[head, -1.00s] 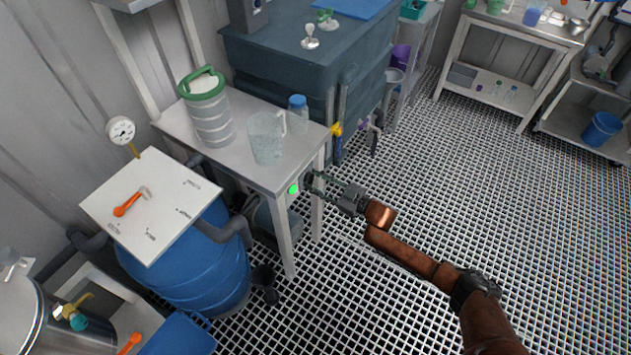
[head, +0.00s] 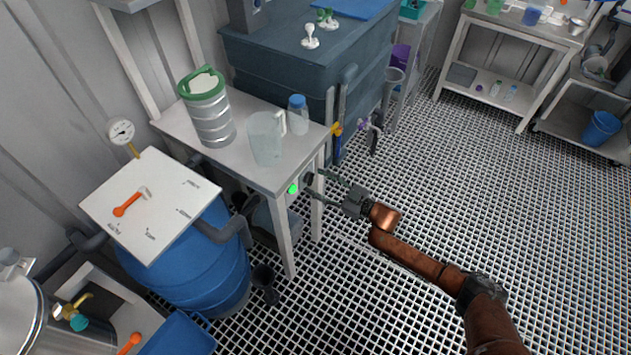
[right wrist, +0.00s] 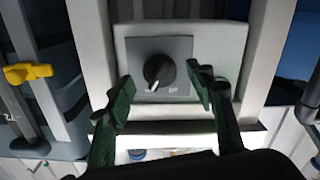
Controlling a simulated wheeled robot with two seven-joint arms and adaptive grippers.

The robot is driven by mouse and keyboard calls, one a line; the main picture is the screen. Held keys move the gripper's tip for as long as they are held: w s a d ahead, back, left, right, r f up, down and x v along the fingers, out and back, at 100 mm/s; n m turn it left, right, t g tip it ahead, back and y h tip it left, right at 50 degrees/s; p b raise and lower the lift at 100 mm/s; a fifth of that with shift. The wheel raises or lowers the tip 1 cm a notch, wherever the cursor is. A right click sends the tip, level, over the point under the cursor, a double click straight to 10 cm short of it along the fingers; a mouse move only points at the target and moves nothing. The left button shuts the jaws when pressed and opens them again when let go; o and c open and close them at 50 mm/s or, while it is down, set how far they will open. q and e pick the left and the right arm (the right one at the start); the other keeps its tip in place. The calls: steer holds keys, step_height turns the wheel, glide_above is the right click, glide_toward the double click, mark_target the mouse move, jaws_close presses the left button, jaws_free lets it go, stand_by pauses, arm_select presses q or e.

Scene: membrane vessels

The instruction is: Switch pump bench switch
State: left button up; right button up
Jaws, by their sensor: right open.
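The pump bench switch is a black rotary knob (right wrist: 158,70) on a square grey plate. The plate is on a pale box in the right wrist view. A white mark on the knob points down and slightly left, toward small lettering on the plate. My right gripper (right wrist: 163,93) is open, with one dark green fingertip on each side of the knob in that view; I see no clear contact. In the head view the right gripper (head: 318,184) is at the bench's right end, its fingers pointing left at the small dark knob (head: 309,179). My left gripper is not in view.
The white bench (head: 272,178) carries a green-lidded canister (head: 212,120), a clear jug (head: 266,150) and a blue-capped bottle (head: 298,115). A green dot (head: 293,189) shows by its corner. A blue barrel (head: 205,265) stands left. The grating floor (head: 470,190) is clear to the right.

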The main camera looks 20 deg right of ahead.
steer(key=v, duration=1)
steer(key=shift+d, duration=0.25)
steer(key=shift+s, duration=0.15)
